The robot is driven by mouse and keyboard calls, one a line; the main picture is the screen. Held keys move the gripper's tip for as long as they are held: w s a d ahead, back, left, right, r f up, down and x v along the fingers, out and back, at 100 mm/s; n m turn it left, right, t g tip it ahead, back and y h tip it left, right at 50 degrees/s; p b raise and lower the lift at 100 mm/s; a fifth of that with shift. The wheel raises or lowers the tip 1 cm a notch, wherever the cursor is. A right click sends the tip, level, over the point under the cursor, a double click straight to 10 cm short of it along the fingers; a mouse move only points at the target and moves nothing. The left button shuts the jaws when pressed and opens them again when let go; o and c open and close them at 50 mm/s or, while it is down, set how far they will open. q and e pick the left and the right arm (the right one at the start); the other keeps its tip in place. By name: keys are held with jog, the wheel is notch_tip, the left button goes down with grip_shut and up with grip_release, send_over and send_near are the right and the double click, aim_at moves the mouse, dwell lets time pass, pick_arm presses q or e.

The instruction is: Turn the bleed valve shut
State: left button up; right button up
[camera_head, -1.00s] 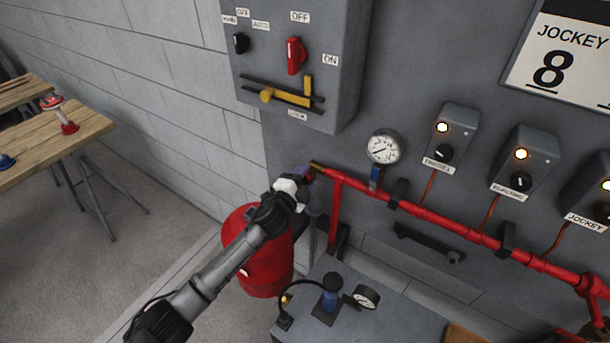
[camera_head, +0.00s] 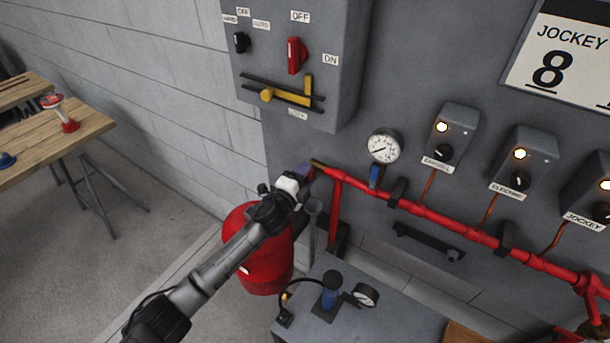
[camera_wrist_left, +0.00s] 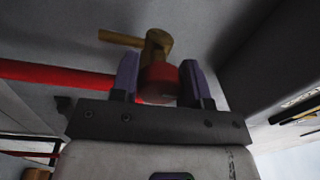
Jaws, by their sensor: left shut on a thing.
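The bleed valve has a brass body (camera_wrist_left: 154,45) and a red knob (camera_wrist_left: 160,83), seen in the left wrist view at the end of the red pipe. In the head view only its brass end (camera_head: 317,163) shows; the knob is hidden there by my gripper. My left gripper (camera_head: 305,172) is at this pipe end, with its two purple fingers on either side of the red knob. It is shut on the knob. My right gripper is in neither view.
The red pipe (camera_head: 450,230) runs right along the grey panel, with a pressure gauge (camera_head: 384,146) above it. A grey switch box (camera_head: 345,60) hangs above. A red tank (camera_head: 262,262) and a grey bench (camera_head: 390,320) with a small gauge are below.

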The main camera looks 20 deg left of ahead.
pick_arm(q)
jog(key=o, duration=0.9)
jog(key=shift+s, duration=0.1)
jog(key=shift+s, duration=0.2)
jog(key=r+v, duration=0.1)
jog(key=v, duration=1.2)
jog(key=shift+f, duration=0.5)
jog(key=shift+s, duration=0.1)
